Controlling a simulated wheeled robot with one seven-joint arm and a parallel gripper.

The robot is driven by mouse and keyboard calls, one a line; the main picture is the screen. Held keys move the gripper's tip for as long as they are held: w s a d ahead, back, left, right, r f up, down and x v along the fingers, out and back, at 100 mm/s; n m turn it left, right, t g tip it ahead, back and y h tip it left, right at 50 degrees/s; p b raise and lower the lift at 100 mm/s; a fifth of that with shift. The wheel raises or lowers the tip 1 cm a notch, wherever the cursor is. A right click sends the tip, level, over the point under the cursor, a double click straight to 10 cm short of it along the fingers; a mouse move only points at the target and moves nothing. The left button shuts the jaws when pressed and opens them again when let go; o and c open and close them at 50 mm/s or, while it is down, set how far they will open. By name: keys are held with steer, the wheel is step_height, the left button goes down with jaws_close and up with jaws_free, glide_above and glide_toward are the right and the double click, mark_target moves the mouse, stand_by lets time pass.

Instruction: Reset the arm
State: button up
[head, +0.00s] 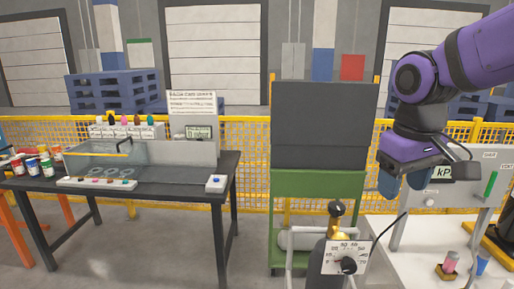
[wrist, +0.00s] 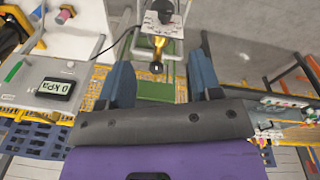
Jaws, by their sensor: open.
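My purple arm comes in from the upper right of the head view. My gripper (head: 404,185) hangs at its end, in front of the grey panel with the kPa display (head: 442,172). In the wrist view my gripper (wrist: 160,80) shows two blue fingers spread wide apart. Nothing is between the fingertips close by. Beyond them in the wrist view are a brass fitting (wrist: 158,46) and a green stand (wrist: 158,85). The fingers appear apart from everything around them.
A dial gauge (head: 346,258) and brass fitting (head: 337,222) stand at the front centre. Behind them is a green cart (head: 318,182) with a dark box (head: 320,125). A black workbench (head: 160,198) stands left. A yellow mesh fence (head: 250,150) runs behind. Grey floor between bench and cart is clear.

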steer(key=s+d+r+m+t, duration=0.1)
steer(key=s+d+m+t, duration=0.2)
steer(key=s, duration=0.8)
steer(key=shift+d+r+t+y, duration=0.35)
steer(key=shift+d+t, duration=0.25)
steer(key=shift+d, duration=0.4)
steer(key=shift+w, duration=0.1)
stand_by(0.8)
